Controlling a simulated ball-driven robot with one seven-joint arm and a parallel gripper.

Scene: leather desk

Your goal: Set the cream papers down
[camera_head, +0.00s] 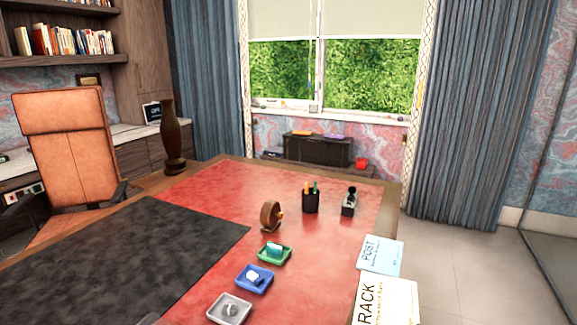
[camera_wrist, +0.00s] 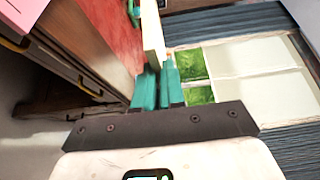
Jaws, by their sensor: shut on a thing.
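In the wrist view my gripper (camera_wrist: 157,82) has teal fingers closed on the cream papers (camera_wrist: 152,35). They show as a narrow cream slab, nearly edge-on, reaching away from the fingertips. The red desk top (camera_wrist: 112,28) is beside them on the left; I cannot tell whether they touch it. In the head view I cannot make out my gripper or the held papers. The red leather desk (camera_head: 335,235) fills the middle there. A cream card marked RACK (camera_head: 398,297) and a pale blue card marked POST (camera_head: 381,256) are at its right edge.
A grey tray (camera_head: 229,309), a blue tray (camera_head: 254,279) and a green tray (camera_head: 274,253) stand in a row, each holding something. Behind are a brown wheel-shaped item (camera_head: 271,216), a black pen cup (camera_head: 311,202) and a small dark item (camera_head: 348,204). A dark mat (camera_head: 130,255) lies left.

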